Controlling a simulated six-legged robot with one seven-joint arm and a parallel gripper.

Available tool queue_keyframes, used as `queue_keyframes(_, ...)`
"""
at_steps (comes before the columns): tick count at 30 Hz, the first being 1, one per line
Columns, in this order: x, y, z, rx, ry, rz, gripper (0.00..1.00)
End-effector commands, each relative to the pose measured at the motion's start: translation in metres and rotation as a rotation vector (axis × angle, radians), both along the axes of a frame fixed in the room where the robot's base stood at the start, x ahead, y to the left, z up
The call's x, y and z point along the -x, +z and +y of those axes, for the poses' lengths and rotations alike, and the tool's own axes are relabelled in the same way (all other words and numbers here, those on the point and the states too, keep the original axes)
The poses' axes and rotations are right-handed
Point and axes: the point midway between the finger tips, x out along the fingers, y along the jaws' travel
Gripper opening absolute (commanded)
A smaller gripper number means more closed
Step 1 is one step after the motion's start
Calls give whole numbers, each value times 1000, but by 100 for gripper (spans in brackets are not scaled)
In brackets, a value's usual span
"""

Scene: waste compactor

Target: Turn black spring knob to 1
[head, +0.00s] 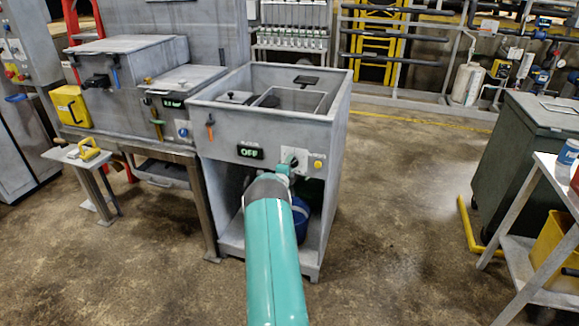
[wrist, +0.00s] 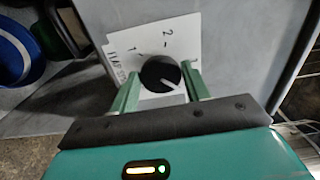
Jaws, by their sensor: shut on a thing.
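The black knob (wrist: 158,72) sits on a white label plate (wrist: 168,30) in the wrist view. The plate carries a 1 at upper left of the knob, a 2 above it and another partly hidden mark at right. A white line on the knob points to the lower right, away from the 1. My gripper (wrist: 161,78) has one green finger on each side of the knob and is shut on it. In the head view, my gripper (head: 288,168) is at the white plate (head: 299,153) on the grey cabinet front, and hides much of the knob.
Left of the plate, a display (head: 250,152) reads OFF. A yellow button (head: 318,164) is close on the right. An orange-handled lever (head: 210,126) is further left. A blue bucket (head: 300,218) stands inside the cabinet below.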

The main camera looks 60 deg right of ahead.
Motion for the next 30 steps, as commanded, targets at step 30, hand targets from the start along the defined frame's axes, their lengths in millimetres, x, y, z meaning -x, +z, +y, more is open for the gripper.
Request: queue_keyframes(30,1,-4,0,153,1,953,24)
